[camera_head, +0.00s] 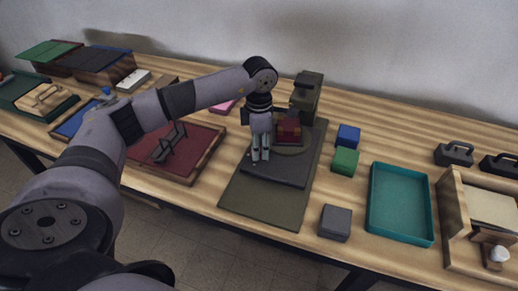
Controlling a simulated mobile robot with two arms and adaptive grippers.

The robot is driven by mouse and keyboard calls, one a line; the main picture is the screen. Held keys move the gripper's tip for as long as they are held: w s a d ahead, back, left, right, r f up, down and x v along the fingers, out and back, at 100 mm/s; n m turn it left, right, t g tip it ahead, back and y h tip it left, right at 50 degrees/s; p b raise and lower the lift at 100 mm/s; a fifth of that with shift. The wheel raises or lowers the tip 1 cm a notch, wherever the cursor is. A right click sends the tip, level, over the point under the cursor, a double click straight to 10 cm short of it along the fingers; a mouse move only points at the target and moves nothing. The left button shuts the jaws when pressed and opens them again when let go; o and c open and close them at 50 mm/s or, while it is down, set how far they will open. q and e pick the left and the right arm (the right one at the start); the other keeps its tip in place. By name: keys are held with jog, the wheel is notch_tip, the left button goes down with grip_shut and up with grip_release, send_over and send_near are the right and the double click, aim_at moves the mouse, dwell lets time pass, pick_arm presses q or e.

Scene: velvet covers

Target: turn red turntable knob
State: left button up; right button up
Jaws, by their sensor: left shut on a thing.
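The turntable unit (279,172) is a dark grey slab on an olive mat (262,205), near the middle of the table. A round disc on it carries a red block (288,129). My left gripper (260,157) points down at the slab's left side, just left of the red block. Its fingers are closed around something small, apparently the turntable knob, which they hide. I cannot see the knob's colour or angle. My right gripper is not in view.
A dark upright box (307,96) stands behind the turntable. Blue (348,136), green (344,161) and grey (335,222) blocks stand to the right, before a teal tray (430,239). A red tray (203,158) with a dark rack lies left, under my left arm.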

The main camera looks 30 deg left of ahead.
pick_arm(q)
jog(key=shift+m+b, duration=0.55)
jog(key=shift+m, duration=1.05)
jog(key=o, duration=1.2)
jog(key=shift+c, duration=0.2)
notch_tip(320, 180, up, 12)
